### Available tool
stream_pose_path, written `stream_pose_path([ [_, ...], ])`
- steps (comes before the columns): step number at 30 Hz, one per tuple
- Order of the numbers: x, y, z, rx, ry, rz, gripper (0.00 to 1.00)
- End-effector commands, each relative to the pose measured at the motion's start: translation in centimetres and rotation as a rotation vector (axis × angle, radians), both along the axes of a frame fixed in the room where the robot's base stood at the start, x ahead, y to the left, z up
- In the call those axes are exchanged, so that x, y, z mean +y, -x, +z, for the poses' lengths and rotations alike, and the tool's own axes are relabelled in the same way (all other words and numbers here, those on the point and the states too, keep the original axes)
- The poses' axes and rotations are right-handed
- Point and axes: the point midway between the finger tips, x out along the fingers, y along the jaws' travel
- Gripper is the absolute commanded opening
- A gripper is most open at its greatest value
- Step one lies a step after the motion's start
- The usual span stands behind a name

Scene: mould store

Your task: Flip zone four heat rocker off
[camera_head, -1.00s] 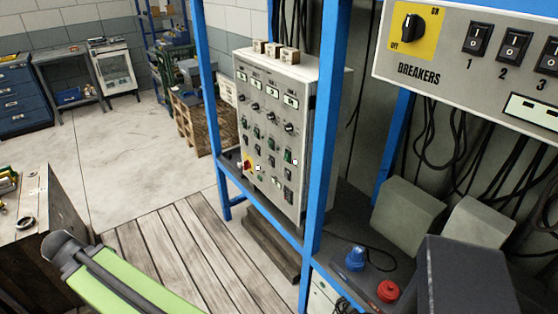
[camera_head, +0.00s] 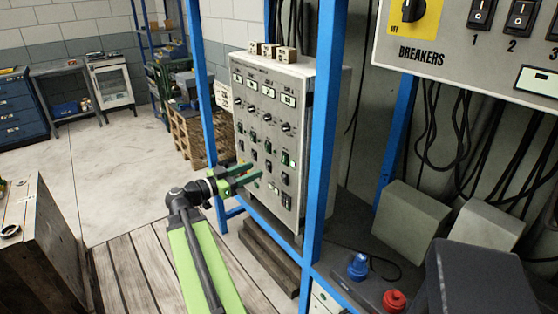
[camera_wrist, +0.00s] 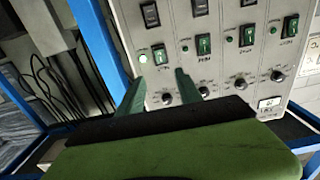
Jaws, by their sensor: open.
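The grey control panel (camera_head: 262,110) stands inside the blue frame, with displays at the top, knobs below them and rows of rockers lower down. My gripper (camera_head: 257,171) is in front of its lower part, with green fingers open and pointing at it. The wrist view shows the panel turned upside down. There the leftmost green rocker (camera_wrist: 159,54) lies just beyond the gap between my open fingertips (camera_wrist: 159,84), with a bright lamp (camera_wrist: 142,58) beside it. Other green rockers (camera_wrist: 203,45) follow to the right. I cannot tell whether the fingers touch the panel. The zone labels are unreadable.
A blue post (camera_head: 323,130) stands just right of the panel. A breaker box (camera_head: 440,60) hangs at upper right. Blue (camera_head: 358,266) and red (camera_head: 394,301) plugs sit on the ledge below. A wooden bench (camera_head: 40,240) is at left; the floor between is clear.

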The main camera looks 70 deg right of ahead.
Motion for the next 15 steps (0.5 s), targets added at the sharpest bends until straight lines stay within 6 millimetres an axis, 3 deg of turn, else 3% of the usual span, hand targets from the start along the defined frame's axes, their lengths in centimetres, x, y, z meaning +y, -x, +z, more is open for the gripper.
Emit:
stream_pose_path([
  [9,-6.8,4.2,0.0,0.000,-0.001,-0.001,0.42],
  [15,-9.3,5.9,0.0,0.000,-0.001,0.001,0.42],
])
